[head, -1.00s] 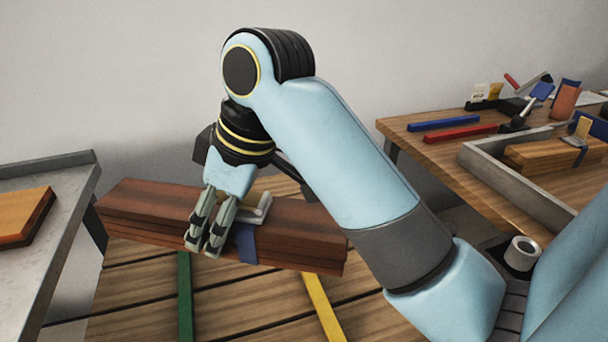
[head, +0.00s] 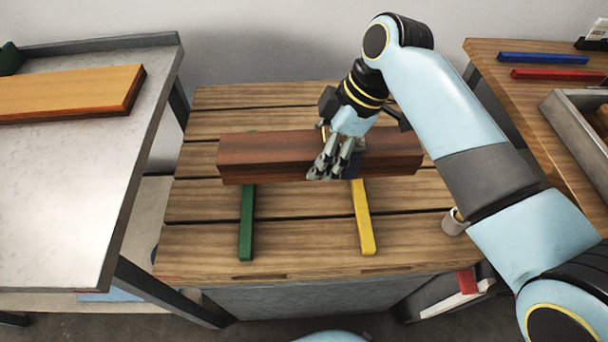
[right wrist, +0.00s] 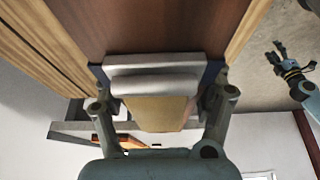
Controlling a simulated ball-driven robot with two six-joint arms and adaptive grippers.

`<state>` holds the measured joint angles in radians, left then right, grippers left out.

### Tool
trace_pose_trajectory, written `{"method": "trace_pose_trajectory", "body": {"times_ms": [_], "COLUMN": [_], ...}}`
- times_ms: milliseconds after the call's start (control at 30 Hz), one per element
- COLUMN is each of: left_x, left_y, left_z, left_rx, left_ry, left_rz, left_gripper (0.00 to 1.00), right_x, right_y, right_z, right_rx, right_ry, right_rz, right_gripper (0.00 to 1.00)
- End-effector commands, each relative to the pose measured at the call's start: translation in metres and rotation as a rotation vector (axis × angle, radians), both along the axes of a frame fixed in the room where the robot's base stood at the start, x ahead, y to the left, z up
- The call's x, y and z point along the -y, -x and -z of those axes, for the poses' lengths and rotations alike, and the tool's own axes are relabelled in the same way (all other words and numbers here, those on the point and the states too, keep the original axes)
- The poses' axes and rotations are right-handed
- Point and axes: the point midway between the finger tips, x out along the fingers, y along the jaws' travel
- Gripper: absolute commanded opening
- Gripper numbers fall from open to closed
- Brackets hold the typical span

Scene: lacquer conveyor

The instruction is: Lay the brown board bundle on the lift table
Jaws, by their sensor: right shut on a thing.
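The brown board bundle (head: 265,158) lies level over the middle of the slatted wooden lift table (head: 210,238). It crosses the green strip (head: 246,222) and the yellow strip (head: 363,218); I cannot tell whether it touches them. My right gripper (head: 330,160) is shut on the bundle at the pale grip by its blue band, right of its middle. In the right wrist view, the brown boards (right wrist: 150,25) and the pale grip (right wrist: 150,85) sit between the fingers. My left gripper (right wrist: 277,60) shows small at the right there, its fingers apart and empty.
A grey bench (head: 60,190) at left carries an orange-brown board (head: 70,92). A wooden table (head: 490,60) at right holds a blue bar (head: 543,58), a red bar (head: 557,75) and a grey tray (head: 575,125). The lift table's front slats are largely clear.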

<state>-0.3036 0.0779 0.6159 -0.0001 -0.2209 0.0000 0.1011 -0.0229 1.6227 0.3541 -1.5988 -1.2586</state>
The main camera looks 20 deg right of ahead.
Motion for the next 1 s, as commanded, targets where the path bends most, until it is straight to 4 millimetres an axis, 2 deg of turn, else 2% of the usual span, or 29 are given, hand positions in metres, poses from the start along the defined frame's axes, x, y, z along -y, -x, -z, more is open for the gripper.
{"method": "trace_pose_trajectory", "body": {"times_ms": [33, 100, 267, 367, 633, 1000], "left_x": [0.0, 0.0, -0.001, -0.001, -0.002, -0.002], "left_y": [-0.002, -0.004, -0.008, -0.008, -0.007, -0.006], "left_z": [-0.001, -0.002, -0.002, -0.002, 0.002, 0.002], "left_rx": [0.003, 0.006, 0.012, 0.013, 0.012, 0.009], "left_ry": [0.0, -0.001, -0.001, -0.001, -0.002, -0.002], "left_rz": [0.0, 0.0, 0.001, 0.001, 0.002, 0.001], "left_gripper": [0.54, 0.54, 0.54, 0.54, 0.54, 0.54], "right_x": [-0.011, -0.021, -0.034, -0.035, -0.035, -0.034], "right_y": [0.001, 0.002, 0.004, 0.004, 0.004, 0.004], "right_z": [0.003, 0.01, 0.018, 0.024, 0.057, 0.06], "right_rx": [0.003, 0.003, 0.004, 0.004, 0.004, 0.004], "right_ry": [-0.005, -0.003, -0.002, 0.0, 0.001, 0.001], "right_rz": [-0.001, 0.0, 0.002, 0.001, 0.002, 0.002], "right_gripper": [0.12, 0.12, 0.12, 0.12, 0.12, 0.12]}}
